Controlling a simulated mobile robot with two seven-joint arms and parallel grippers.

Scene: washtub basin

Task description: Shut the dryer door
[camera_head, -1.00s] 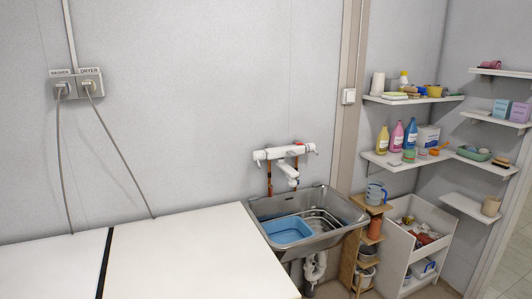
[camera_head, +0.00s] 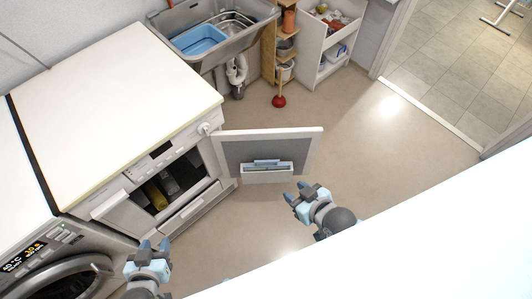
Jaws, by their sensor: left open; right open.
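The dryer (camera_head: 132,85) is a white machine with a bare white top, in the middle left of the head view. Its door (camera_head: 304,143) is swung wide open to the right and stands out from the front. Dark and yellowish contents show inside the opening (camera_head: 160,191). My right gripper (camera_head: 303,192) is open and empty, just below and in front of the door's outer end, seemingly apart from it. My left gripper (camera_head: 153,246) is open and empty, low in the view, in front of the dryer's lower front.
A washer (camera_head: 60,275) with a round door and lit display stands left of the dryer. A steel sink (camera_head: 212,45) with a blue basin (camera_head: 198,40) is behind. A red plunger (camera_head: 279,101) stands on the floor (camera_head: 350,125). The floor right of the door is clear.

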